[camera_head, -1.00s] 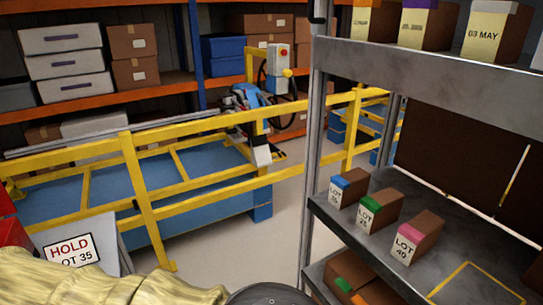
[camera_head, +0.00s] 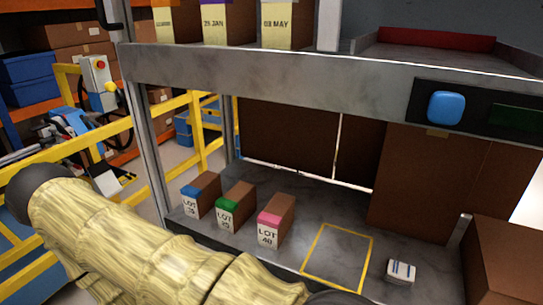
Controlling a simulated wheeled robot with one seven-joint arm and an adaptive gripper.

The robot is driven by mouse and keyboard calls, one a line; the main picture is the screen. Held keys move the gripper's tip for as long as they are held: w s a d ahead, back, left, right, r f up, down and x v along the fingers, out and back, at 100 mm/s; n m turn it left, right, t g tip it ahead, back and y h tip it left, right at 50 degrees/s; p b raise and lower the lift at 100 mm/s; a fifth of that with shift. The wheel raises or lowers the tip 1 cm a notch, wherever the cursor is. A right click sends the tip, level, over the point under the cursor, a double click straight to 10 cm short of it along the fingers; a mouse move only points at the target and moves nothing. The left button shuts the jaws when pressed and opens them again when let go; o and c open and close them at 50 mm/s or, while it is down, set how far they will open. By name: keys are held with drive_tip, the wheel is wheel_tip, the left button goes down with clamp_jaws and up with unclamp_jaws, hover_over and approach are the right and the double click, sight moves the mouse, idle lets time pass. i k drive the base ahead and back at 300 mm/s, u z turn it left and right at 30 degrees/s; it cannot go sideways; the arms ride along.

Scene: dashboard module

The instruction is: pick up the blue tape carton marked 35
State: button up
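The blue tape carton (camera_head: 201,194) stands at the left end of the middle shelf (camera_head: 335,215). It is a brown box with blue tape on its upper front and a pale LOT label; its number is too small to read surely now. A green-taped carton (camera_head: 236,206) and a pink-taped carton (camera_head: 275,220) marked LOT 40 stand to its right, in a row. My arm, in a pale wrinkled cover, crosses the lower left in front of the shelf. My gripper is not in view.
A yellow outlined square (camera_head: 339,257) on the shelf is empty. A small white striped object (camera_head: 401,271) lies right of it. A brown box (camera_head: 503,258) stands at the right. The upper shelf edge (camera_head: 270,75) overhangs the cartons, and a metal post (camera_head: 148,130) stands at the left.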

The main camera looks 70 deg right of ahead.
sight(199, 197)
drive_tip(key=z, duration=1.6)
